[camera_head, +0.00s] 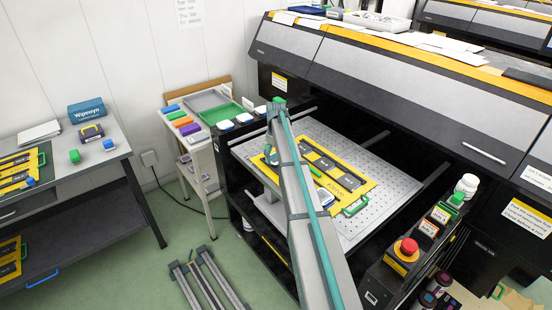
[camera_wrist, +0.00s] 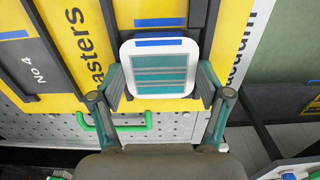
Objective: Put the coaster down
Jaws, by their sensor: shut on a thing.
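In the wrist view my gripper (camera_wrist: 160,88) is shut on a white square coaster (camera_wrist: 160,50) with teal stripes and a blue bar, one finger at each side. The coaster is over the yellow board (camera_wrist: 85,45) lettered "asters", near its edge; I cannot tell whether it touches the board. In the head view the yellow board (camera_head: 350,187) lies on the printer's perforated bed (camera_head: 395,190). A white and blue piece (camera_head: 325,198), apparently the coaster, shows beside my arm, which hides most of my gripper.
A green handle (camera_wrist: 118,122) sticks out from the board's end. Dark slots (camera_wrist: 30,65) lie to the left. The printer body (camera_head: 400,95) rises behind the bed. A red stop button (camera_head: 408,247) and bottles (camera_head: 467,185) stand at the right. A side table (camera_head: 60,165) is at the left.

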